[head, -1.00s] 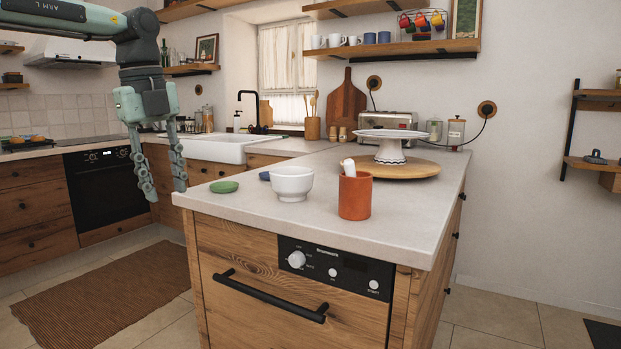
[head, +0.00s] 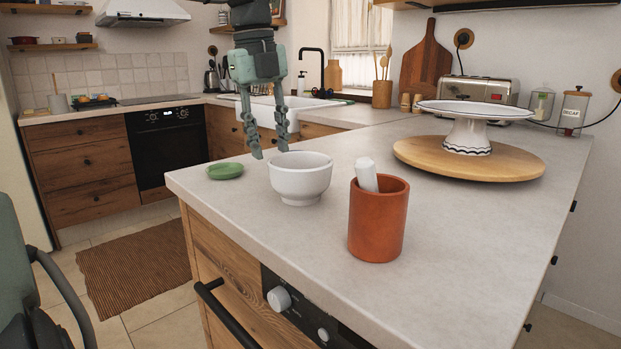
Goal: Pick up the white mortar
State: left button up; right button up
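The white mortar (head: 300,180), a round footed bowl, stands upright on the pale countertop (head: 450,225) of the island, near its left edge. My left gripper (head: 270,152) hangs from above with its fingers pointing down. It is open and empty, just behind and left of the mortar's rim in the picture. I cannot tell whether a finger touches the mortar. My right gripper is not in view.
A terracotta cup (head: 378,220) holding a white rod (head: 366,174) stands close to the mortar's right. A white cake stand (head: 468,134) on a round wooden board (head: 420,157) is farther right. The front right countertop is clear.

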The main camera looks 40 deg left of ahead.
aim_at(274, 170)
pick_arm(q)
jog(key=f, duration=0.6)
jog(key=shift+w+d+f, duration=0.15)
jog(key=shift+w, duration=0.15)
jog(key=shift+c, duration=0.3)
grip_shut()
jog(key=shift+w+r, duration=0.1)
jog(key=shift+r, duration=0.1)
